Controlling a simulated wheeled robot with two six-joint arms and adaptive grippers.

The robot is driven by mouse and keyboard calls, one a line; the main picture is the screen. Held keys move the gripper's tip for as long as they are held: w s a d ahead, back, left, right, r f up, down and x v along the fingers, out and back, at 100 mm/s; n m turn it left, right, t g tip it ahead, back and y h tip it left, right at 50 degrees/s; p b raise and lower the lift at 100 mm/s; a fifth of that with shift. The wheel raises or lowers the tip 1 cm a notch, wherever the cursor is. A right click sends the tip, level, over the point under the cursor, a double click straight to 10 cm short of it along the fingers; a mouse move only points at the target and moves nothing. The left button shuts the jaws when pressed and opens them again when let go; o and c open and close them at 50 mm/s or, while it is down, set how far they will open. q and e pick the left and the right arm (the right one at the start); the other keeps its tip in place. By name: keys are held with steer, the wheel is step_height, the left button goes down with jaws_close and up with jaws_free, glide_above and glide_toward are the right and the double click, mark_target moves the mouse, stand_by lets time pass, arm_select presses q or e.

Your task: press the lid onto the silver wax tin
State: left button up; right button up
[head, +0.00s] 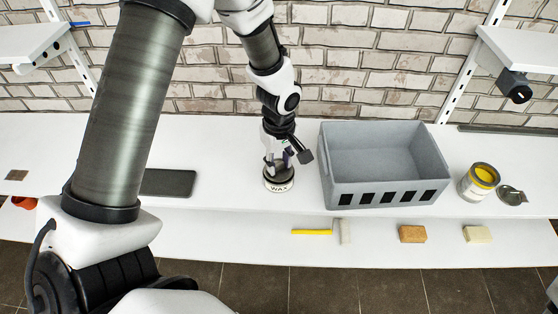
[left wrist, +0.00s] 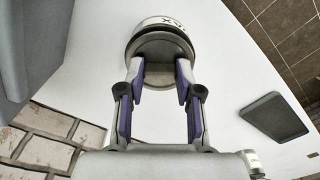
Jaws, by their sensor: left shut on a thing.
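The silver wax tin (head: 278,186), with a white band lettered WAX, stands upright on the white worktop left of the grey crate. It also shows at the top of the left wrist view (left wrist: 160,24). My left gripper (head: 278,164) points down over the tin, its purple-padded fingers (left wrist: 160,82) shut on the lid (left wrist: 158,48). The lid is a grey disc over the tin's top, apparently touching it. The fingers hide part of it, and I cannot tell whether it is fully seated. My right gripper is out of view.
The grey crate (head: 385,193) stands close right of the tin. A dark flat pad (head: 168,183) lies left. A yellow stick (head: 311,232) and several blocks lie on the front ledge.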

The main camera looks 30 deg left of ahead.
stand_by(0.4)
arm_select(q)
steer(key=o, duration=0.9)
steer(key=o, duration=0.5)
steer(key=shift+r+p, duration=2.9)
steer(key=shift+r, duration=0.65)
